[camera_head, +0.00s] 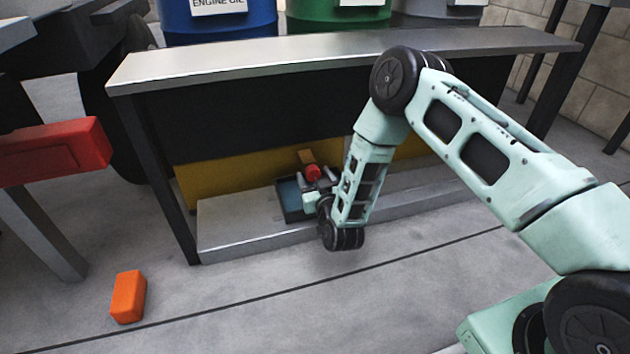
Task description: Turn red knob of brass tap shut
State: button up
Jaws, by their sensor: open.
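The red knob (313,173) of the tap shows low under the grey bench, in front of a yellow panel. A small brownish, brass-coloured part (306,157) of the tap shows just above and behind it. My gripper (316,184) is open, reaching in under the bench top, with its fingers right at the knob. In this view the fingers overlap the knob's lower edge; I cannot tell whether they touch it. The rest of the tap is hidden behind the knob and my gripper. A dark tray with a blue inside (288,196) lies below the tap, partly covered by my wrist.
The bench top (330,55) overhangs my gripper, with a leg (155,180) on the left. A low grey step (235,222) runs beneath. Blue and green drums (335,12) stand behind. An orange block (128,296) lies on the floor; a red object (55,150) is at left.

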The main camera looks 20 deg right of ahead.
jog(key=shift+c, duration=0.2)
jog(key=c, duration=0.9)
jog(key=m+p, duration=0.1)
jog(key=p, duration=0.1)
jog(key=shift+r+m+p, duration=0.3)
jog(key=shift+m, duration=0.1)
jog(key=shift+c, duration=0.2)
jog(key=shift+f+m+p, duration=0.1)
jog(key=shift+m+p, duration=0.75)
jog(key=shift+m, duration=0.05)
jog(key=shift+f+m, duration=0.25)
jog(key=shift+m, duration=0.15)
jog(key=o, duration=1)
jog(key=shift+s, duration=0.1)
